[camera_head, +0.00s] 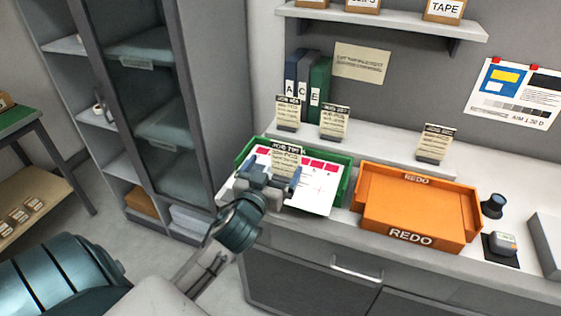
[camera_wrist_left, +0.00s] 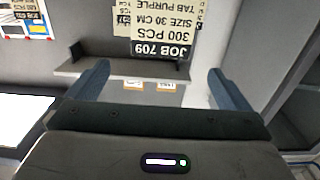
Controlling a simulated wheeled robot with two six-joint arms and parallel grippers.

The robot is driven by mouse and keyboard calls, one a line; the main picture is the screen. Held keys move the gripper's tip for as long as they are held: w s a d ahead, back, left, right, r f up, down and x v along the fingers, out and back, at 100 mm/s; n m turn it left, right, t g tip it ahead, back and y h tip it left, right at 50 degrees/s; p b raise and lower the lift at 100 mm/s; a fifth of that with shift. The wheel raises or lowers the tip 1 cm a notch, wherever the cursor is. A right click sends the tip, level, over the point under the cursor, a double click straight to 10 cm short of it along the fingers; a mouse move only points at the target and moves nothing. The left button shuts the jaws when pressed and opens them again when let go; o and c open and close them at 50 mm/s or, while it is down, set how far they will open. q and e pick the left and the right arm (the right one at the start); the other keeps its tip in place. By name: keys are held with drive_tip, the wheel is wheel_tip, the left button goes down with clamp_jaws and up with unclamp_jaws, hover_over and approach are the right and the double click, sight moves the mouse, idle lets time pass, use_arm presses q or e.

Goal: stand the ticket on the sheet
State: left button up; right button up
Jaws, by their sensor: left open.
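The sheet (camera_head: 318,196), white with red blocks along its top, lies in the green tray (camera_head: 345,180). A cream ticket (camera_head: 288,160) with a dark header shows upright over the sheet, just behind my left gripper (camera_head: 275,178). The gripper hides its lower part, so I cannot tell from the head view whether it touches the sheet. In the left wrist view the ticket (camera_wrist_left: 163,30) reads JOB 709 upside down, beyond the open fingers and between their lines. My left gripper (camera_wrist_left: 157,85) is open. My right gripper is out of view.
Several similar tickets stand along the back ledge (camera_head: 385,150). An orange REDO tray (camera_head: 415,210) stands right of the green tray. A stamp (camera_head: 493,205) and a small device (camera_head: 502,243) lie further right. A tall cabinet (camera_head: 150,100) stands left.

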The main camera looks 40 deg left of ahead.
use_arm(q)
drive_tip(key=shift+b+v, duration=0.55)
drive_tip(key=shift+v, duration=1.9)
